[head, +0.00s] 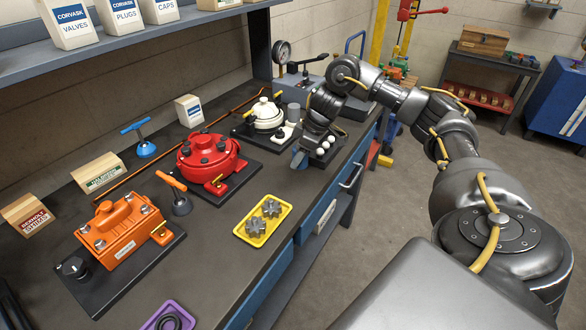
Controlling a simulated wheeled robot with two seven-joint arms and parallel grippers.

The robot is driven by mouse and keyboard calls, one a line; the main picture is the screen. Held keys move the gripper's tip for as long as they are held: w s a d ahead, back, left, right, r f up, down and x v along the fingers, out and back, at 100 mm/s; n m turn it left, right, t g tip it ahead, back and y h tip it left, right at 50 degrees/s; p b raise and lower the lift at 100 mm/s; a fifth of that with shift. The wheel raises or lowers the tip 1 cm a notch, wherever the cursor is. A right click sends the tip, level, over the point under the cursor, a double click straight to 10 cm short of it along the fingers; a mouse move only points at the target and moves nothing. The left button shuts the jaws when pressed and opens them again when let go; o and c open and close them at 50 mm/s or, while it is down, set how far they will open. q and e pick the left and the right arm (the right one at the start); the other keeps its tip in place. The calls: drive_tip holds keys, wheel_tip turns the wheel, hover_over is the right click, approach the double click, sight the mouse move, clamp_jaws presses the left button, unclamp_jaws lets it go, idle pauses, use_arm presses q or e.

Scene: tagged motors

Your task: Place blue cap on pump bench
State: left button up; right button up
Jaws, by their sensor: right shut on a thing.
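My right gripper (308,149) reaches in from the right over the far part of the dark bench (217,226). It is shut on a small blue piece, which looks like the blue cap (298,159), low at the bench's right edge. The fingers hide much of the cap, and I cannot tell whether it touches the bench top. A red pump (208,155) and a cream pump (266,115) stand on dark plates left of the gripper. An orange pump (118,228) stands nearer on its own plate. My left gripper is out of view.
A yellow tray (247,232) with grey gears and a purple tray (164,310) lie along the front edge. A blue-handled tool (145,148) and an orange-handled tool (181,203) stand among the pumps. A gauge (281,54) stands behind. A shelf (120,45) overhangs the back.

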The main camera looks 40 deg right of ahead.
sight(290, 174)
drive_tip(key=shift+w+d+f+p, duration=0.2)
drive_tip(key=shift+w+d+f, duration=0.05)
drive_tip(key=shift+w+f, duration=0.6)
drive_tip(key=shift+w+d+f+p, duration=0.2)
drive_tip(key=shift+w+f, duration=0.4)
drive_tip(key=shift+f, duration=0.35)
wheel_tip(290, 174, down, 2)
drive_tip(key=shift+f+p, duration=0.1)
drive_tip(key=shift+p, duration=0.35)
drive_tip(key=shift+f, duration=0.4)
drive_tip(key=o, duration=1)
drive_tip(key=shift+f, duration=0.1)
drive_tip(key=shift+c, duration=0.2)
